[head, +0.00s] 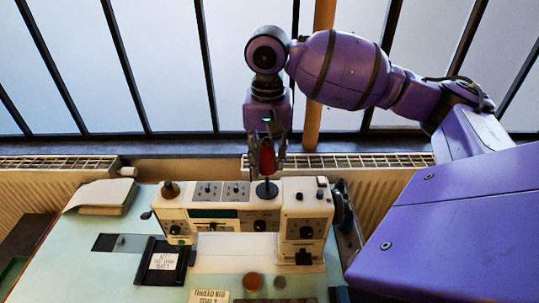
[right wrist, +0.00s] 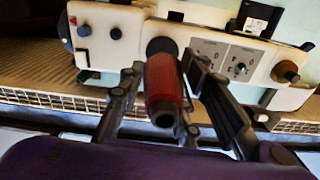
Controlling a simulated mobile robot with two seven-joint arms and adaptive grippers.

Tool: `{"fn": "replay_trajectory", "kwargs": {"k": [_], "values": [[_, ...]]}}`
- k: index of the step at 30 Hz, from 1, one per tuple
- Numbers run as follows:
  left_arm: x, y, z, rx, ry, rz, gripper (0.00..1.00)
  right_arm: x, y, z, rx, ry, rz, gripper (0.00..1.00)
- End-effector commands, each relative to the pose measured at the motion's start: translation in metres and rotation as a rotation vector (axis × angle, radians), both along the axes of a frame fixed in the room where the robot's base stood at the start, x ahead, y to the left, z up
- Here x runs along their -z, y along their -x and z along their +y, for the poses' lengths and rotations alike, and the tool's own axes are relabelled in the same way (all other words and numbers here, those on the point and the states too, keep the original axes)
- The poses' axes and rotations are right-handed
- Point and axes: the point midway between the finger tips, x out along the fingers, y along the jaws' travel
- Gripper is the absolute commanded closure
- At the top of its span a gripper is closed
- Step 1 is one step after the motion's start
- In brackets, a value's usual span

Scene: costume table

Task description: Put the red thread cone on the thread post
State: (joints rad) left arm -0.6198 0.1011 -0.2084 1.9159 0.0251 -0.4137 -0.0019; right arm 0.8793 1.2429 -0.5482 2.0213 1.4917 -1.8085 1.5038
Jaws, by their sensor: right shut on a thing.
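The red thread cone (head: 267,158) is upright between the fingers of my right gripper (head: 267,152), which is shut on it. In the right wrist view the red cone (right wrist: 165,80) sits between the two fingers of my right gripper (right wrist: 163,82), its dark open end toward the camera. The thread post (head: 266,189) shows as a dark round base on top of the white sewing machine, directly below the cone. The base also shows beyond the cone in the right wrist view (right wrist: 160,46). I cannot tell whether the post's tip is inside the cone. My left gripper is not in view.
The sewing machine (head: 217,212) stands on a pale green table (head: 60,265), with a dark knob (head: 170,189) at its top left. A stack of cloth or paper (head: 101,196) lies at the back left. Radiators (head: 355,172) and a window are behind. A small round brown thing (head: 252,281) lies in front.

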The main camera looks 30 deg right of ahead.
Motion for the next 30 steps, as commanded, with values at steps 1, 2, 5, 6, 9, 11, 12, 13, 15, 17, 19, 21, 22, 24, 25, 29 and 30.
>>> {"fn": "replay_trajectory", "kwargs": {"k": [1,2,5,6,9,11,12,13,15,17,19,21,22,24,25,29,30], "values": [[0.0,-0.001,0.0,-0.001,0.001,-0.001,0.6,0.003,0.0,0.0,0.0,0.0,0.002,0.96],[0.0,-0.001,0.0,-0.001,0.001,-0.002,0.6,0.005,0.0,0.0,0.0,0.0,0.003,0.96],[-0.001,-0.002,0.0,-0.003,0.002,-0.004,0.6,0.011,0.0,0.0,-0.001,0.001,0.003,0.96],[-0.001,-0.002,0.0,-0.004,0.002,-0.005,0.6,0.014,0.0,0.0,-0.001,0.0,0.003,0.96],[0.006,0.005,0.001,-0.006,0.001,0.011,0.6,0.025,0.0,0.0,-0.002,0.001,0.007,0.96],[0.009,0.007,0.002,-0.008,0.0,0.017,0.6,0.031,0.0,0.0,-0.002,0.001,0.009,0.96],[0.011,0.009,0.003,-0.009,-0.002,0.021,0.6,0.035,0.0,-0.001,-0.001,0.002,0.01,0.96],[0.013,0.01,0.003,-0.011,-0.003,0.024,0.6,0.037,0.0,-0.001,-0.001,0.002,0.01,0.96],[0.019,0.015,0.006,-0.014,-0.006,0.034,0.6,0.043,0.0,-0.001,-0.001,0.002,0.009,0.96],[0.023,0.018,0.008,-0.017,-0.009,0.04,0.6,0.049,0.0,0.0,-0.001,0.001,0.011,0.96],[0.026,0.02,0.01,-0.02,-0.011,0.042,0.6,0.055,0.0,-0.001,-0.001,0.002,0.01,0.96],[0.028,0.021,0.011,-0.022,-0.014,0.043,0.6,0.06,0.0,-0.001,-0.002,0.002,0.008,0.96],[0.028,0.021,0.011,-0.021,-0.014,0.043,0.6,0.061,0.0,-0.001,-0.002,0.002,0.008,0.96],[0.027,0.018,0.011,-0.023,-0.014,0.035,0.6,0.064,0.0,0.0,-0.002,0.002,0.005,0.96],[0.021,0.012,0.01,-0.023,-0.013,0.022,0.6,0.061,0.0,0.0,-0.001,0.001,0.001,0.96],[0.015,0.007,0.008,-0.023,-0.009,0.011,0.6,0.063,0.0,0.0,-0.001,0.0,-0.004,0.96],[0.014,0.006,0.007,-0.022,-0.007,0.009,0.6,0.064,0.0,0.0,-0.001,0.0,-0.004,0.96]]}}
